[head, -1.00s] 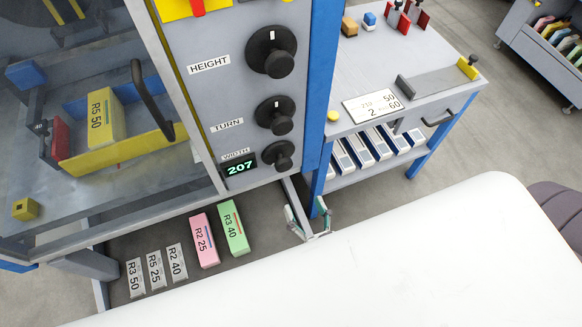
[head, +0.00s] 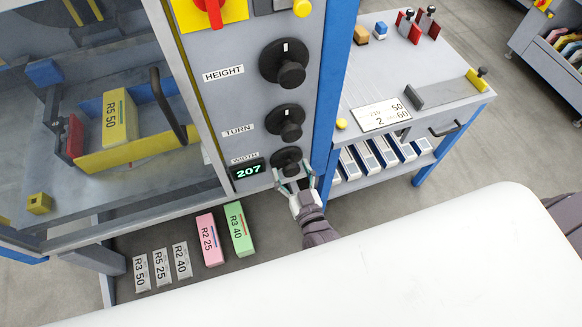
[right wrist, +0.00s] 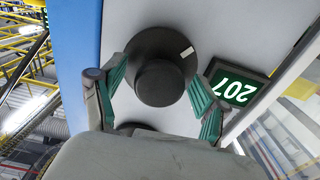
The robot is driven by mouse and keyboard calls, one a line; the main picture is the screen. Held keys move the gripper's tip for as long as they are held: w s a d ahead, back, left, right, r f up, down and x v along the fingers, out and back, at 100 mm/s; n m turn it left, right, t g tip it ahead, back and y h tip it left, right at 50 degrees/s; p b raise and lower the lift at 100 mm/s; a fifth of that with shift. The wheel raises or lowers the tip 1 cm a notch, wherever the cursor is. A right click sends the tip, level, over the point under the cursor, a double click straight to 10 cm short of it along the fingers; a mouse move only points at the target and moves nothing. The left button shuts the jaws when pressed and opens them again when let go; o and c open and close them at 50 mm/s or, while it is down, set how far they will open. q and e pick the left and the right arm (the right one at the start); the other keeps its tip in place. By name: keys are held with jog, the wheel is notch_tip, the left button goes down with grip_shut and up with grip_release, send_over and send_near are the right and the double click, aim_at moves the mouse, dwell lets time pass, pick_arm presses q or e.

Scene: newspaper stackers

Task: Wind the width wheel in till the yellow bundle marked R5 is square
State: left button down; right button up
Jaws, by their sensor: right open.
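The black width wheel (head: 286,158) is the lowest knob on the grey panel, beside a display (head: 247,170) reading 207. My right gripper (head: 295,176) is open just below the wheel in the head view. In the right wrist view the wheel (right wrist: 160,75) shows between the open fingers (right wrist: 160,88); I cannot tell whether they touch it. The yellow bundle marked R5 50 (head: 119,116) lies behind the clear door, between a blue back wall (head: 90,103) and a yellow front bar (head: 130,152). A red block (head: 75,136) stands at its left. My left gripper is not in view.
The turn knob (head: 286,122) and height knob (head: 285,62) sit above the wheel. Pink (head: 209,240) and green (head: 239,229) bundles lie below the panel. A blue post (head: 336,75) and a side bench (head: 400,75) stand to the right.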

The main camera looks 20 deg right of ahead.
jog(key=shift+w, duration=0.3)
jog(key=c, duration=1.2)
jog(key=shift+o, duration=0.2)
jog(key=shift+m, duration=0.5)
jog(key=o, duration=1.2)
jog(key=shift+c, duration=0.2)
